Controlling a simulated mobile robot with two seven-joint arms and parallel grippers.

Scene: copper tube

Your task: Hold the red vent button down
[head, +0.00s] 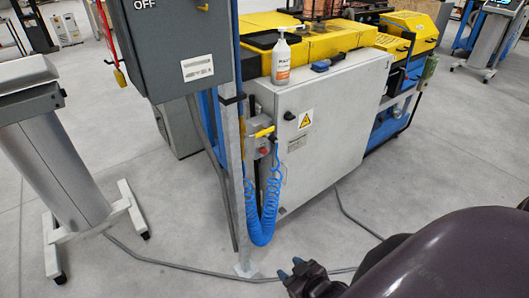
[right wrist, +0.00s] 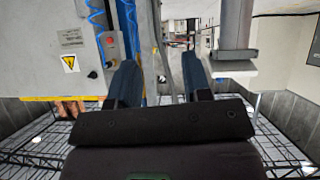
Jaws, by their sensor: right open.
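The red vent button (head: 264,150) sits on a small grey box at the left end of the white cabinet, just below a yellow lever (head: 264,132). In the right wrist view, which is upside down, the red button (right wrist: 110,40) shows beyond and left of the left finger. My right gripper (head: 290,268) is low in the head view, open and empty, below the button and apart from it. Its two blue fingers (right wrist: 160,67) stand wide apart with nothing between them. My left gripper is in neither view.
A coiled blue hose (head: 268,212) hangs below the button, beside a grey upright post (head: 243,190). A grey control box (head: 180,45) is left of the post. Grey cables lie on the otherwise open floor.

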